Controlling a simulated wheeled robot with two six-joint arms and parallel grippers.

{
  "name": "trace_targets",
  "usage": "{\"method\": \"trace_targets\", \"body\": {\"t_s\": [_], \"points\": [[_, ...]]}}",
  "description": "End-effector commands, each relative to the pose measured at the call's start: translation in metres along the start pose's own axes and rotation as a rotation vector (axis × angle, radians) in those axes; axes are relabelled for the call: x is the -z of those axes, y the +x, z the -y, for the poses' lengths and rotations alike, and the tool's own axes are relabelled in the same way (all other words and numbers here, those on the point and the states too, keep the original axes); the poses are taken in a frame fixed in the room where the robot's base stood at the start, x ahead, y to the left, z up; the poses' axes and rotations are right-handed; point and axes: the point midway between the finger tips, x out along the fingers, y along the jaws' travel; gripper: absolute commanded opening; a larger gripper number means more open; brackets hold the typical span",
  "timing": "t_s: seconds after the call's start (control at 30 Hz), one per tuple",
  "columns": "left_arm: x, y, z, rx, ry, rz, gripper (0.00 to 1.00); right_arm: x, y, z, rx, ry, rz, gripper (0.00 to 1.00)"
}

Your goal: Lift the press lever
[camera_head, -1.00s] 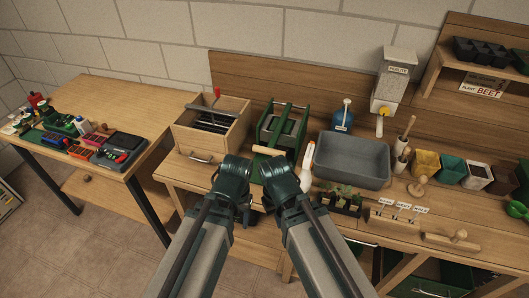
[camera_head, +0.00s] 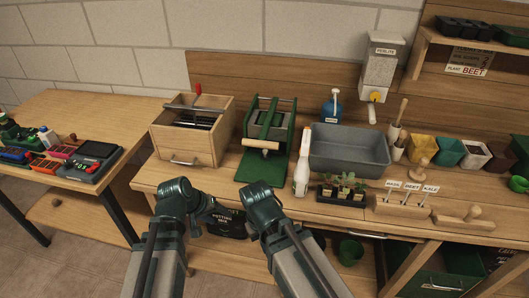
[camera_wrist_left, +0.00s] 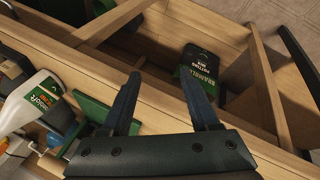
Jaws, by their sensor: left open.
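The press (camera_head: 282,133) is a green frame on a green base plate, standing on the bench in the head view. Its lever (camera_head: 260,144) has a pale wooden handle lying low across the front. My left gripper (camera_head: 222,214) is in front of and below the press, apart from the lever. In the left wrist view its two dark fingers (camera_wrist_left: 161,88) are spread with nothing between them. Part of the green press base (camera_wrist_left: 92,112) shows left of the fingers there.
A wooden box (camera_head: 185,146) with a red-handled bar stands left of the press. A white spray bottle (camera_head: 301,172) and grey tub (camera_head: 349,150) stand right. A potting mix bag (camera_wrist_left: 197,73) sits on the shelf below the bench edge.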

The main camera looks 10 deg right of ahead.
Motion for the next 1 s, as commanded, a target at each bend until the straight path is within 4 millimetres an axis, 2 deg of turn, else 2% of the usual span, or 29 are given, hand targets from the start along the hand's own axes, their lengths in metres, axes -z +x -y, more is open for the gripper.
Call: {"method": "trace_targets", "body": {"t_s": [0.07,0.17,0.3,0.4,0.5,0.63,1.0], "points": [[0.015,0.003,-0.024,-0.130,-0.077,-0.076,0.62,0.000,0.007,0.001,0.000,0.000,0.000,0.00],[0.037,-0.006,-0.059,-0.301,-0.188,-0.164,0.62,0.000,0.007,0.001,0.000,0.000,0.000,0.00],[0.069,-0.032,-0.103,-0.545,-0.376,-0.267,0.62,0.000,0.006,0.001,0.000,0.000,0.000,0.00],[0.089,-0.052,-0.122,-0.694,-0.514,-0.319,0.62,0.000,0.006,0.001,0.000,0.000,0.000,0.00],[0.103,-0.067,-0.132,-0.797,-0.620,-0.350,0.62,0.000,0.006,0.001,0.000,0.000,0.000,0.00],[0.112,-0.078,-0.136,-0.865,-0.696,-0.369,0.62,0.000,0.006,0.001,0.000,0.000,0.000,0.00],[0.118,-0.077,-0.137,-0.880,-0.714,-0.371,0.62,0.001,0.008,0.001,0.000,0.000,0.000,0.00]]}}
